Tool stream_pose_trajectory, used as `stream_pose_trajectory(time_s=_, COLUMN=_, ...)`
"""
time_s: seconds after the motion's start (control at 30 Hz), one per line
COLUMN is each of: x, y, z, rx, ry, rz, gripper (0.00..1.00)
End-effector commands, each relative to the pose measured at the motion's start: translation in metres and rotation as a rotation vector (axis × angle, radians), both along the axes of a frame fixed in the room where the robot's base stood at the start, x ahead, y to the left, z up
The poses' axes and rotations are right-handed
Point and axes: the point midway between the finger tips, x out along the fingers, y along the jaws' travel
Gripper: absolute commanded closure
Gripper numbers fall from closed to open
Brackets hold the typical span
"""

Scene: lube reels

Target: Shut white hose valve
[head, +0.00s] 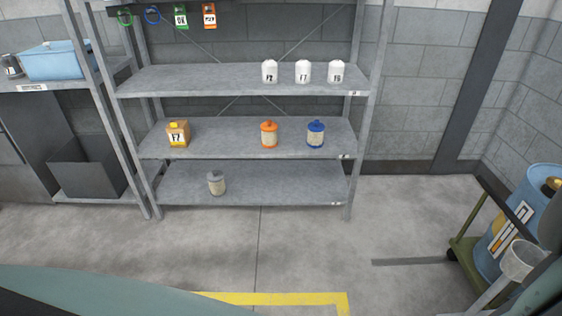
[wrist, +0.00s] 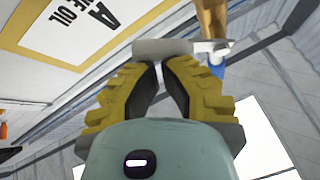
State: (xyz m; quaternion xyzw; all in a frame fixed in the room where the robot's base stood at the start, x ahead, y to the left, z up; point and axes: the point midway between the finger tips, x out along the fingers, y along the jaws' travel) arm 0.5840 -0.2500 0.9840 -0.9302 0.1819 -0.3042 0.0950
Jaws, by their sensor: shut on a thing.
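In the wrist view my gripper (wrist: 160,68) has its two yellow-padded fingers closed together at the tips on a pale grey bar-like handle (wrist: 170,46). A thin rod runs from this handle to the right, toward a brown upright piece (wrist: 211,18) and a blue piece (wrist: 217,58). I cannot tell for certain whether the handle belongs to the white hose valve, or how far it is turned. The head view shows neither my gripper nor the valve.
A yellow-framed oil sign (wrist: 85,30) is close by in the wrist view. In the head view a grey shelf (head: 235,78) holds several containers. A blue drum (head: 517,228) stands on a green cart (head: 465,252) at right. The floor (head: 260,245) between is clear.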

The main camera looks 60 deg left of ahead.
Motion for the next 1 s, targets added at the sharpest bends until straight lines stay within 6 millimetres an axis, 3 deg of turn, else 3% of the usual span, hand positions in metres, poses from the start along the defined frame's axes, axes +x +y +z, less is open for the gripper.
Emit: stream_pose_trajectory(time_s=1.0, x=-0.0008, y=-0.0025, z=0.0052, rx=-0.078, ry=0.022, rz=-0.002, gripper=1.0)
